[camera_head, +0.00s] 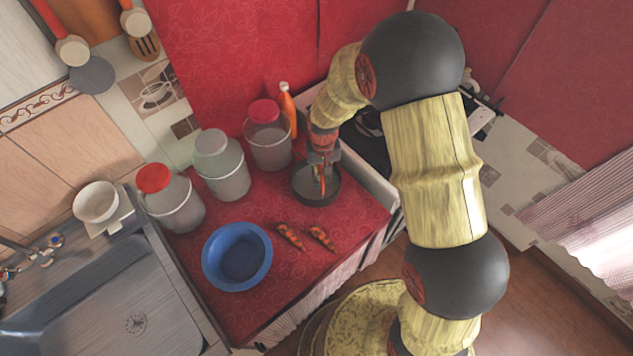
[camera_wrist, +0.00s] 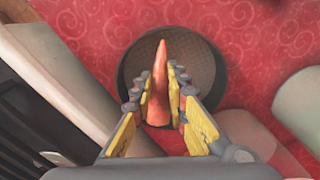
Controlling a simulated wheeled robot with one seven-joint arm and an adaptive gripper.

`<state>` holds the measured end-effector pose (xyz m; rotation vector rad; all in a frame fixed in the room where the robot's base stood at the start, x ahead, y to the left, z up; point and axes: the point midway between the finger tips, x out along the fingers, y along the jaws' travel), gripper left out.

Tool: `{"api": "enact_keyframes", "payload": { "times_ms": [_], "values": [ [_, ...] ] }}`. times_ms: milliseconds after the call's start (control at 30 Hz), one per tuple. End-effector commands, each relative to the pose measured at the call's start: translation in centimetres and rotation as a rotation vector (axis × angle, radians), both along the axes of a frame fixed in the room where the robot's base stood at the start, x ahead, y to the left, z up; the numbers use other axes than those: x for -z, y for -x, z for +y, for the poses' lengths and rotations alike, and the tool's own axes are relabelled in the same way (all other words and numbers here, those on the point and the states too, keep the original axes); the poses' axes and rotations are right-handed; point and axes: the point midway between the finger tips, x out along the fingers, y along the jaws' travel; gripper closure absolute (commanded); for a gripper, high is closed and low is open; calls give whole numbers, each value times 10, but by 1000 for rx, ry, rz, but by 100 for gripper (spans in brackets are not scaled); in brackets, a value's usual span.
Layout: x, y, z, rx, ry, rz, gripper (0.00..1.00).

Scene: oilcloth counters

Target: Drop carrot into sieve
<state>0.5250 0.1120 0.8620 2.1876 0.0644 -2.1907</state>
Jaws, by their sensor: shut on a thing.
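My gripper (camera_head: 323,168) is shut on an orange carrot (camera_wrist: 160,85), with its yellow fingers on either side of it in the wrist view. The carrot points away from the gripper and lies over the sieve in that view. The dark round sieve (camera_wrist: 193,60) has a mesh bottom and sits on the red oilcloth. In the head view the sieve (camera_head: 318,197) is directly under my gripper, near the counter's right edge. Whether the carrot touches the sieve cannot be told.
Two spotted carrot-like pieces (camera_head: 291,237) (camera_head: 321,238) lie beside a blue bowl (camera_head: 237,256). Several lidded jars (camera_head: 222,177) and an orange bottle (camera_head: 287,112) stand along the wall. A stove (camera_head: 372,140) is at the right, a sink (camera_head: 110,300) at the left.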

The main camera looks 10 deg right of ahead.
Motion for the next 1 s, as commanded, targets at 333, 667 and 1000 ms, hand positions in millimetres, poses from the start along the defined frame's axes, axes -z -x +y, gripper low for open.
{"api": "enact_keyframes", "payload": {
  "times_ms": [333, 667, 1000],
  "values": [
    [16, 0, 0, 0, 0, -1, 100],
    [15, 0, 0, 0, 0, 0, 72],
    [16, 0, 0, 0, 0, 0, 64]
  ]
}}
